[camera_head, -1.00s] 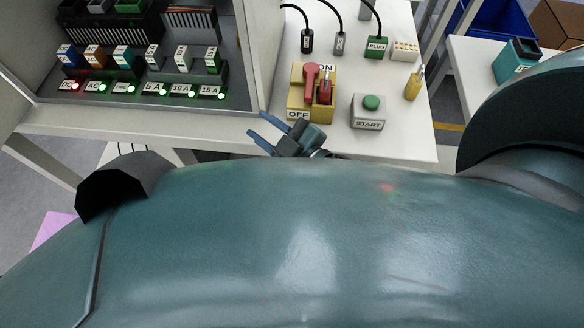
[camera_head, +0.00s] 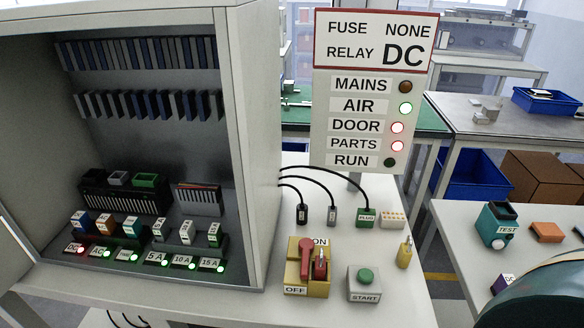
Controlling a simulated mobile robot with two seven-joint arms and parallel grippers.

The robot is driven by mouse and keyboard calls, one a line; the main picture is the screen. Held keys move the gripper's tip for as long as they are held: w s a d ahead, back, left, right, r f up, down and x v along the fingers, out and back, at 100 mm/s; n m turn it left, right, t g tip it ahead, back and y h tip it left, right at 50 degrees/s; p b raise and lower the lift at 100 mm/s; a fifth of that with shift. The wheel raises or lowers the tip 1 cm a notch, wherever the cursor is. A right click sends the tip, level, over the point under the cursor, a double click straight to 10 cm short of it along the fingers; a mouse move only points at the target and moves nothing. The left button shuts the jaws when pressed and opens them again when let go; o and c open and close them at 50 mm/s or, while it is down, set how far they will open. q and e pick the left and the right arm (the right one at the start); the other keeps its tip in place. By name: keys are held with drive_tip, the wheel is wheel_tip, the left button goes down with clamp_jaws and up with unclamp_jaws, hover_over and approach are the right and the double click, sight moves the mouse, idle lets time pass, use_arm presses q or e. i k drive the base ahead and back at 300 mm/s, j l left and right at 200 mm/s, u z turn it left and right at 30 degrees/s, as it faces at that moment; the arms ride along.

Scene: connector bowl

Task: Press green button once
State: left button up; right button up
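The green button (camera_head: 365,275) sits on top of a pale grey box labelled START (camera_head: 364,293), which stands on the white table near its front edge. The button stands up from the box, with nothing touching or covering it. Neither of my grippers shows in the head view now, so I cannot see whether they are open or shut.
A yellow switch block with a red lever (camera_head: 305,262) stands left of the START box. A yellow padlock (camera_head: 404,254) is to the right. An open grey cabinet (camera_head: 257,150) fills the left. A sign panel (camera_head: 374,90) rises behind. My teal arm link shows at bottom right.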

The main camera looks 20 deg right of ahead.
sight(365, 276)
drive_tip(key=z, duration=1.4)
